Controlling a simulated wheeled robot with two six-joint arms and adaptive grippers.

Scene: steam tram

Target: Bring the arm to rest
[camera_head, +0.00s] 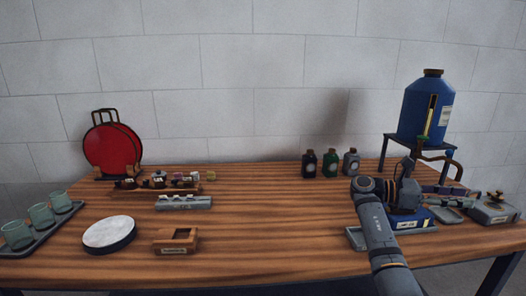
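My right arm comes in from the lower right and bends over the right end of the wooden table (270,235). My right gripper (474,198) points right, its two fingers apart with nothing seen between them. It is close to a grey box with a brass knob (494,210); I cannot tell whether it touches it. A blue labelled block (414,222) lies below the wrist, partly hidden by the arm. My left gripper is not in view.
A blue tank (420,110) stands on a dark stand behind my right wrist. Three small bottles (330,164) stand at the back. Left are a red round object (110,148), glasses on a tray (42,216), a white disc (109,232) and a wooden frame (176,248). The middle is clear.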

